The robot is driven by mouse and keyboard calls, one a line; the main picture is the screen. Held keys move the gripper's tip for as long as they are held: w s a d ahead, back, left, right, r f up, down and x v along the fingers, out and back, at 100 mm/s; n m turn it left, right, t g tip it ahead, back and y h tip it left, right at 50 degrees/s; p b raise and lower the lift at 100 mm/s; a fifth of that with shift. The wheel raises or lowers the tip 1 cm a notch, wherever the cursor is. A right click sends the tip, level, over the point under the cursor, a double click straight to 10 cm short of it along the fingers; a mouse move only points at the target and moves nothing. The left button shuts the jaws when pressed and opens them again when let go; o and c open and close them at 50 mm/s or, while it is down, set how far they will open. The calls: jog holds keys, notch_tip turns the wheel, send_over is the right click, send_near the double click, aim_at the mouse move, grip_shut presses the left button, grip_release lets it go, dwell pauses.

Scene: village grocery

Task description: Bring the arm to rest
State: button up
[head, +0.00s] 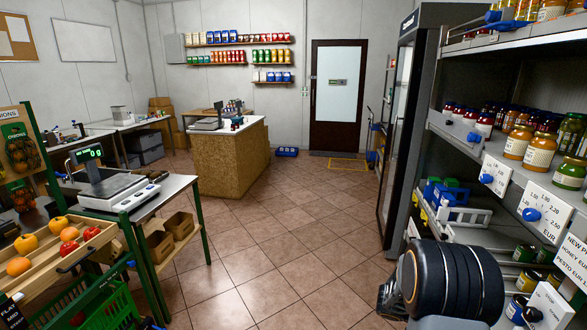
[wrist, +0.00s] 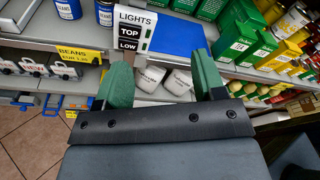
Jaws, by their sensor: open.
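My gripper (wrist: 161,68) shows in the wrist view with its two green fingers spread apart. It is open, and nothing is held between the fingers. It faces a grocery shelf (wrist: 28,42), with a light switch sign reading LIGHTS, TOP, LOW (wrist: 130,32) just beyond the left finger. A blue panel (wrist: 176,38) lies beyond the gap between the fingers. In the head view, a dark rounded part of my arm is at the bottom right, in front of the right-hand shelves; the fingers cannot be made out there.
Shelves (head: 487,157) with jars stand close on the right in the head view. A table with a scale (head: 112,190) and a sloped produce crate (head: 62,262) are on the left. The tiled floor (head: 290,232) between them is clear up to the counter (head: 228,165) and door (head: 337,95).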

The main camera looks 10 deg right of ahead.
jog(key=s+a+f+m+t+y, duration=0.1)
jog(key=s+a+m+t+y, duration=0.25)
jog(key=a+m+y, duration=0.95)
jog(key=a+r+m+t, duration=0.3)
jog(key=a+r, duration=0.1)
jog(key=a, duration=0.4)
jog(key=a+r+m+t+y, duration=0.1)
jog(key=a+r+m+t, duration=0.2)
jog(key=a, duration=0.4)
jog(key=shift+w+a+r+t+y, duration=0.15)
jog(key=shift+a+r+t+y, duration=0.2)
jog(key=shift+r, duration=0.3)
jog(key=shift+a+r, duration=0.3)
jog(key=shift+r, duration=0.2)
jog(key=shift+c, duration=0.2)
